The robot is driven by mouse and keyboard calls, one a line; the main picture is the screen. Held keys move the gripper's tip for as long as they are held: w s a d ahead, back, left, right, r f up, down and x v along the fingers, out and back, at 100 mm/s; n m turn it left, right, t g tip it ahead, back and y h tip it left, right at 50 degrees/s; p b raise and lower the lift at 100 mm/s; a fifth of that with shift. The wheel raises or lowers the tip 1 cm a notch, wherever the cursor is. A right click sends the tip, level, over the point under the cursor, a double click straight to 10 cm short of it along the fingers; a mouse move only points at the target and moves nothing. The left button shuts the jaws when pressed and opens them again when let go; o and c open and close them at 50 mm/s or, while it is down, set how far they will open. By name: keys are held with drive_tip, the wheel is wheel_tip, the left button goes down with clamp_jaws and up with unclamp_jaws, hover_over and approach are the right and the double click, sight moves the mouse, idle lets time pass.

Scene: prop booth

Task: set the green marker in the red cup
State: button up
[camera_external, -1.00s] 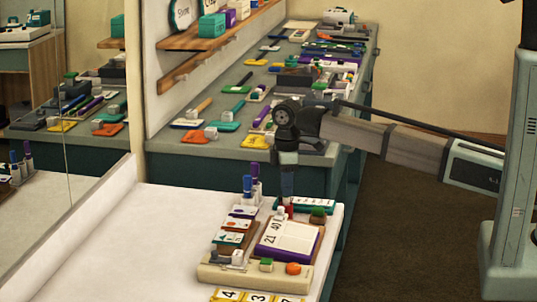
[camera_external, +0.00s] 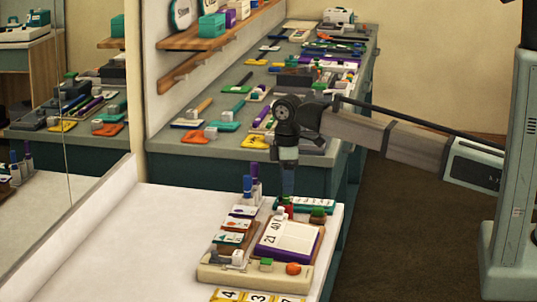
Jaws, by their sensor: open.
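My gripper (camera_external: 287,187) points down over the back of the raised board on the white table, just above a small red thing that looks like the red cup (camera_external: 288,208). The fingers are open, though their gap is too small to make out. A small patch of green (camera_external: 283,200) shows at the fingertips, right above the red. It may be the green marker, but its outline and whether it stands inside the cup cannot be told.
Blue- and purple-capped markers (camera_external: 247,185) stand left of my gripper. The board also holds a white number card (camera_external: 290,236), small blocks and an orange ball (camera_external: 293,268). A cluttered counter (camera_external: 240,152) lies behind. The white table's left part is clear.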

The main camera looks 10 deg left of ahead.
wheel_tip(320, 180, up, 13)
drive_tip(key=shift+f, duration=0.2)
idle(0.6)
